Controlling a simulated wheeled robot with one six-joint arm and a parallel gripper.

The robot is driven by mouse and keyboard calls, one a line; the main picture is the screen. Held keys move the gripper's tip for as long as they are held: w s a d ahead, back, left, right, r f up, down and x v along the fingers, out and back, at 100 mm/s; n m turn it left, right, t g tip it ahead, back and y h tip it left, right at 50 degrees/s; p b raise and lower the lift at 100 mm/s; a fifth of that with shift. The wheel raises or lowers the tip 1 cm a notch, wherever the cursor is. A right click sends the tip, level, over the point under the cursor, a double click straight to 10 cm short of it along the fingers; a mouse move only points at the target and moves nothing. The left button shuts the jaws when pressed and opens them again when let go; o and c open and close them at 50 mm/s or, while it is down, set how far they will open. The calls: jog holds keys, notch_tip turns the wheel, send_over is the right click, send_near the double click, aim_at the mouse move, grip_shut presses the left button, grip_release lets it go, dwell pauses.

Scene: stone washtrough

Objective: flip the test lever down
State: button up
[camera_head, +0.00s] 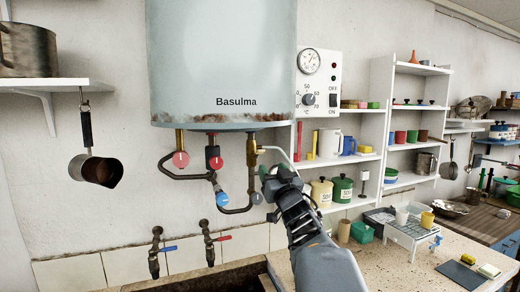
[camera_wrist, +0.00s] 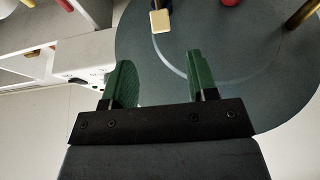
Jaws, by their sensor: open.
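The test lever (camera_head: 274,149) is a pale handle on the brass valve (camera_head: 252,152) under the right side of the boiler (camera_head: 222,60). It reaches out to the right from the valve, its end partly behind my gripper (camera_head: 274,172). In the wrist view, the lever's cream end (camera_wrist: 161,21) shows near the top, ahead of the gap between the green fingers of my gripper (camera_wrist: 158,78). My gripper is open, with nothing between its fingers, below the boiler. I cannot tell whether a finger touches the lever.
Pipes with a red knob (camera_head: 180,159) and a blue knob (camera_head: 222,199) hang left of my gripper. A control panel (camera_head: 318,83) is above right. Shelves (camera_head: 340,158) with cans and a jug stand close on the right. The stone counter (camera_head: 400,268) lies below.

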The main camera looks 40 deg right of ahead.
aim_at(261, 153)
jog(key=p+x, duration=0.4)
jog(key=x, duration=0.6)
jog(key=shift+w, duration=0.4)
grip_shut()
